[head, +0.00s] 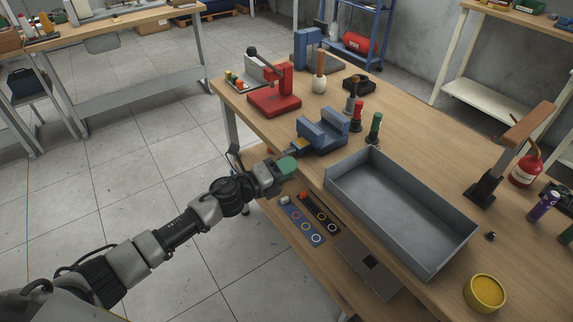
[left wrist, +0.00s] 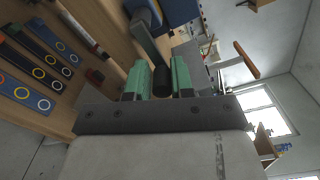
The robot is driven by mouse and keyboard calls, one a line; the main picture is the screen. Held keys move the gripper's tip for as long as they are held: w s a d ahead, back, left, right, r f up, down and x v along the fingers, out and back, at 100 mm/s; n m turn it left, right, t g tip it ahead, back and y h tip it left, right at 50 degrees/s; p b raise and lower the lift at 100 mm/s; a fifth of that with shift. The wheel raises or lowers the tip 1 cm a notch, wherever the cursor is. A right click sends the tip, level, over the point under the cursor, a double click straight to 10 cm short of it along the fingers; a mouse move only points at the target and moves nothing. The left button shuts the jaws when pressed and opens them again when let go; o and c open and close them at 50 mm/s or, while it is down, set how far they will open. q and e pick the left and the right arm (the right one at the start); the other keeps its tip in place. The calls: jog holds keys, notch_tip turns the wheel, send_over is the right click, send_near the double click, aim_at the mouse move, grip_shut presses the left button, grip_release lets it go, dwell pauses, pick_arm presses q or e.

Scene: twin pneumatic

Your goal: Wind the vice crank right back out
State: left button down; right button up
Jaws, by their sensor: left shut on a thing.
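The blue vice (head: 322,136) stands on the near edge of the wooden bench. My left gripper (head: 287,166), with green fingers, is in front of the vice, just off the bench edge. In the left wrist view the green fingers (left wrist: 163,82) are shut on the dark round handle of the vice crank (left wrist: 161,76). The grey crank arm (left wrist: 147,42) runs from the handle up towards the blue vice body (left wrist: 178,10). In the head view the crank is mostly hidden by my gripper. My right gripper is not in view.
A grey open tray (head: 400,210) sits right of the vice. A red press (head: 275,100) stands behind it to the left. A lower shelf holds strips with coloured rings (head: 302,222).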

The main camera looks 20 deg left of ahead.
pick_arm(q)
jog(key=shift+w+a+r, duration=0.1)
jog(key=shift+w+r, duration=0.05)
jog(key=shift+r, duration=0.25)
jog(key=c, duration=1.1)
grip_release()
jog(key=shift+f, duration=0.15)
jog(key=shift+s, duration=0.2)
jog(key=shift+s+a+f, duration=0.1)
jog(key=shift+s+a, duration=0.2)
jog(key=b+v, duration=0.1)
jog(key=v, duration=0.8)
jog(key=shift+s+a+b, duration=0.25)
jog(key=shift+s+b, duration=0.05)
